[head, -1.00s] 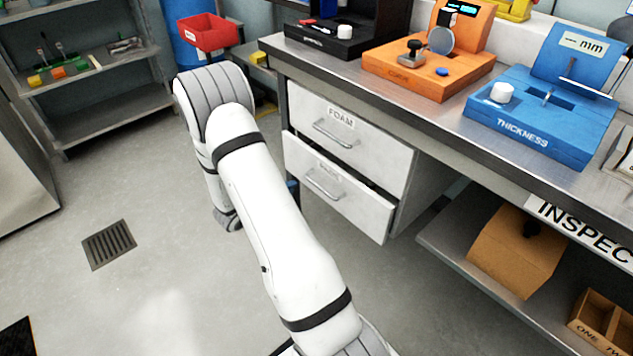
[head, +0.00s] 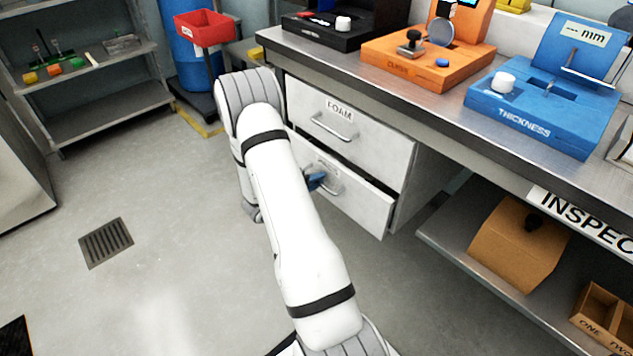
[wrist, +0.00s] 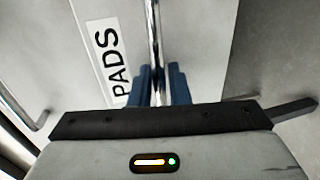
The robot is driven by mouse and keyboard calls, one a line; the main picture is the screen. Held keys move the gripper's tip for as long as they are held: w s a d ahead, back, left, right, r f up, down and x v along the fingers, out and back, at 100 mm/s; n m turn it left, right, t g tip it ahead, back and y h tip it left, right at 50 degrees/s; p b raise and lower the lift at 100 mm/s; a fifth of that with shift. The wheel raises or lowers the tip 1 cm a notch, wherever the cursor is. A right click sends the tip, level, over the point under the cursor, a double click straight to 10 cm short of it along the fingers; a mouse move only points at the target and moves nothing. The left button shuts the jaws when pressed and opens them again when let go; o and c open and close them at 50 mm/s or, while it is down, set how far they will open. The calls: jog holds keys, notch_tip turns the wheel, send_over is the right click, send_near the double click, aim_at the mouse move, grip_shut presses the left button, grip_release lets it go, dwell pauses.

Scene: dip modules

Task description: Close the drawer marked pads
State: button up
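The drawer marked PADS (head: 350,204) is the lower white drawer under the bench. It stands partly open, with a dark gap along its top edge. Its PADS label (wrist: 112,62) and metal bar handle (wrist: 154,40) show in the wrist view. My gripper (wrist: 160,86) is at this handle, with one blue finger on each side of the bar. The fingers sit close to the bar, but I cannot tell whether they press on it. In the head view my arm hides part of the drawer front, and the blue fingers (head: 315,180) show at the handle.
The FOAM drawer (head: 360,130) is just above and looks shut. The bench top (head: 440,108) carries orange and blue devices. A lower shelf (head: 450,248) holds cardboard boxes to the right. The floor left of my arm is clear around a drain grate (head: 106,243).

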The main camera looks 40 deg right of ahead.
jog(key=shift+c, duration=0.4)
grip_shut()
jog(key=shift+w, duration=0.1)
